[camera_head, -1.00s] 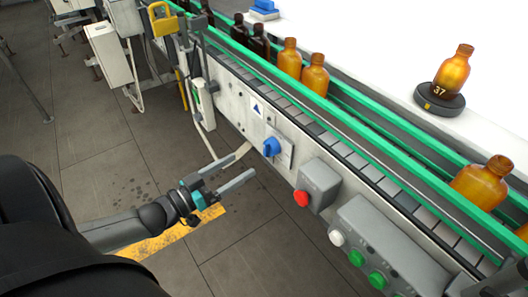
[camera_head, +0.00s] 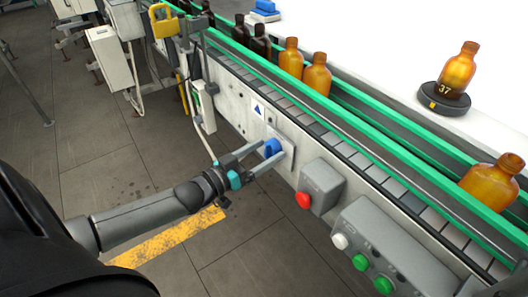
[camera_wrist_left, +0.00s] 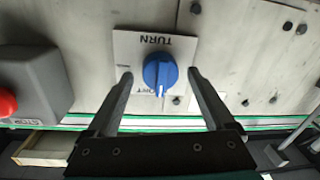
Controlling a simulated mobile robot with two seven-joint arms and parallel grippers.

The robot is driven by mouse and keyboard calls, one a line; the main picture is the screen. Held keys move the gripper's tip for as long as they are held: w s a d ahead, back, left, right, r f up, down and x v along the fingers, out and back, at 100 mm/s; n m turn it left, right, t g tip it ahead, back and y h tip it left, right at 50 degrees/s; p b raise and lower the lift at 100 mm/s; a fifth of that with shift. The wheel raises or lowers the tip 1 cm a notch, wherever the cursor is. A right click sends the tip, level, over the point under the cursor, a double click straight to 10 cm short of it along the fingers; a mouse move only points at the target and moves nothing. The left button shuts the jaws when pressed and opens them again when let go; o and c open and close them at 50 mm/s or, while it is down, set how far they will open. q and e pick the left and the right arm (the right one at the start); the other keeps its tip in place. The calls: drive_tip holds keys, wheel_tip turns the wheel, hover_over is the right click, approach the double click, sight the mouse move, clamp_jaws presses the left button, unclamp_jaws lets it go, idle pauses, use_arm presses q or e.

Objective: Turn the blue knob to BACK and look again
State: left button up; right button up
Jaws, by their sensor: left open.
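The blue knob (camera_head: 272,147) sits on a pale square plate on the conveyor's side panel. In the left wrist view the blue knob (camera_wrist_left: 160,70) has a white pointer line aimed at the picture's bottom, at a label partly covered by the knob, reading "ONT". "TURN" stands upside down on the plate (camera_wrist_left: 183,48). My left gripper (camera_head: 267,154) is open, with one finger on each side of the knob. In the wrist view a gap shows between the knob and each finger of my left gripper (camera_wrist_left: 160,76). My right gripper is not in view.
A red button (camera_head: 303,200) on a grey box is right of the knob. A box with white and green buttons (camera_head: 361,262) is further right. Amber bottles (camera_head: 291,58) stand on the conveyor.

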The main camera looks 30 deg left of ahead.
use_arm(q)
drive_tip(key=shift+c, duration=0.3)
drive_tip(key=c, duration=1.3)
drive_tip(key=shift+m, duration=0.4)
drive_tip(key=m+p, duration=0.1)
drive_tip(key=m, duration=0.1)
drive_tip(key=shift+m, duration=0.4)
drive_tip(key=m+p, duration=0.1)
drive_tip(key=m, duration=0.3)
drive_tip(key=shift+f+m, duration=0.1)
drive_tip(key=shift+m, duration=0.2)
drive_tip(key=m, duration=0.4)
drive_tip(key=shift+f+m+h, duration=0.1)
drive_tip(key=shift+m+h, duration=0.3)
drive_tip(key=m, duration=0.6)
drive_tip(key=shift+h+b, duration=0.35)
drive_tip(key=shift+h, duration=0.05)
